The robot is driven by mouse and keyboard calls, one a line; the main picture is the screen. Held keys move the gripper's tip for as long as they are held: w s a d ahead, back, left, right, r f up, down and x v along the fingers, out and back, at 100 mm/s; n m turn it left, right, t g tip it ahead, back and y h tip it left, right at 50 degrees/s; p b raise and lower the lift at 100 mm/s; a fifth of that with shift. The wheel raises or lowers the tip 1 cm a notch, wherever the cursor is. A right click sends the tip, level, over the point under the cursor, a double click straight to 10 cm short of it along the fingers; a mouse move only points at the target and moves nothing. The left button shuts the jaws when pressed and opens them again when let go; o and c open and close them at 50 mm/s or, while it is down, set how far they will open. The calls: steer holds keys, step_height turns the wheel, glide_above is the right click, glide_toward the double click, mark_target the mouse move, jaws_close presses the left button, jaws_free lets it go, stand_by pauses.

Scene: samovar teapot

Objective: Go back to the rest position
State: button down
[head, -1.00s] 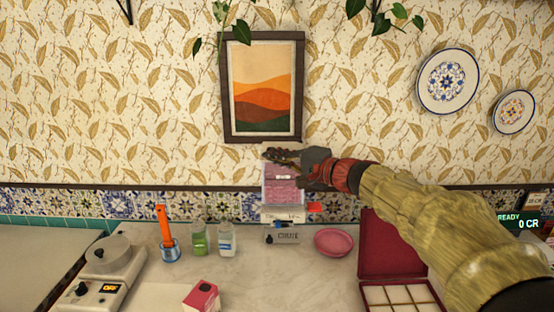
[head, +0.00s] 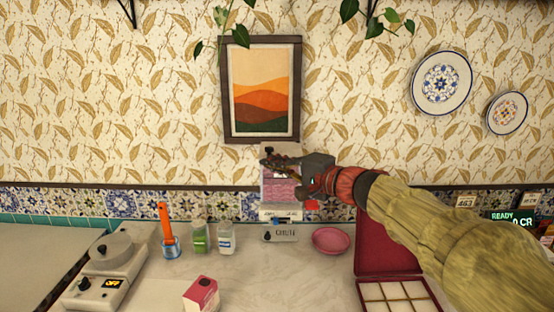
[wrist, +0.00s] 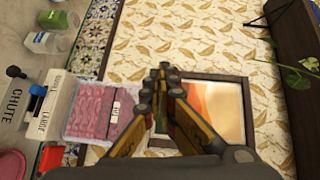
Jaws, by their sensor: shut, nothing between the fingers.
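My gripper (head: 268,160) is raised in front of the wall, before the upper part of a clear dispenser (head: 283,187) with pink contents. In the wrist view its fingers (wrist: 162,75) meet at the tips, with nothing between them. The dispenser's clear bin (wrist: 97,118) shows to the left of the fingers there. My gripper hides part of the dispenser's top in the head view.
On the counter stand a chute box (head: 281,234), a pink bowl (head: 331,240), two jars (head: 227,238), an orange-handled tool (head: 164,224), a hotplate-like device (head: 112,262), a pink carton (head: 201,295) and an open red box (head: 388,250). A framed picture (head: 262,88) hangs behind.

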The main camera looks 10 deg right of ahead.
steer(key=s+f+n+g+h+p, duration=0.1)
steer(key=s+f+n+g+h, duration=0.45)
steer(key=s+f, duration=1.3)
steer(key=s+d+n+g+h+p, duration=0.1)
steer(key=s+d+h, duration=0.1)
steer(key=s+d, duration=0.3)
steer(key=s+d+f+n+g+h+p, duration=0.1)
steer(key=s+d, duration=0.5)
steer(key=s, duration=0.7)
steer(key=shift+s+d+f+n+h+p, duration=0.2)
steer(key=shift+n+h+p, duration=0.4)
steer(key=shift+h, duration=0.65)
steer(key=shift+a, duration=0.1)
